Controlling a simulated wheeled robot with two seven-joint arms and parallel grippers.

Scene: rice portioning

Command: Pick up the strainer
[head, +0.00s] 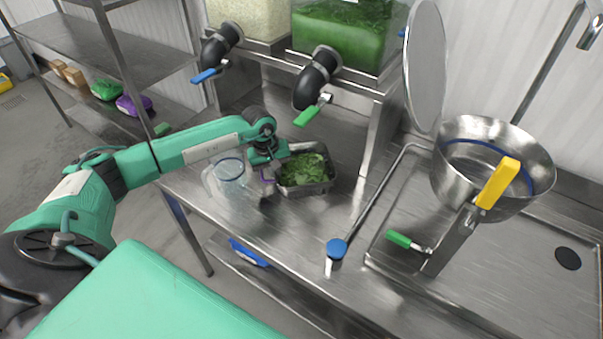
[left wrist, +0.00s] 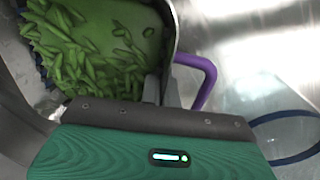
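A purple handle (left wrist: 203,75) curves beside the metal tray wall in the left wrist view; a bit of purple also shows beside the left gripper in the head view (head: 266,174). Whether it belongs to a strainer cannot be told, as the gripper hides the join. My left gripper (head: 264,160) is low at the left edge of a metal tray (head: 318,188) of green leaves. In the left wrist view its dark fingertips (left wrist: 161,90) are at the tray's edge, close to the handle. Whether they touch or grip it cannot be told. My right gripper is not in view.
A clear jug (head: 229,178) stands just left of the gripper. Dispensers with a blue lever (head: 207,75) and a green lever (head: 310,114) hang above the counter. A large metal pan (head: 450,185) with a yellow handle (head: 498,183) stands over the sink at right.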

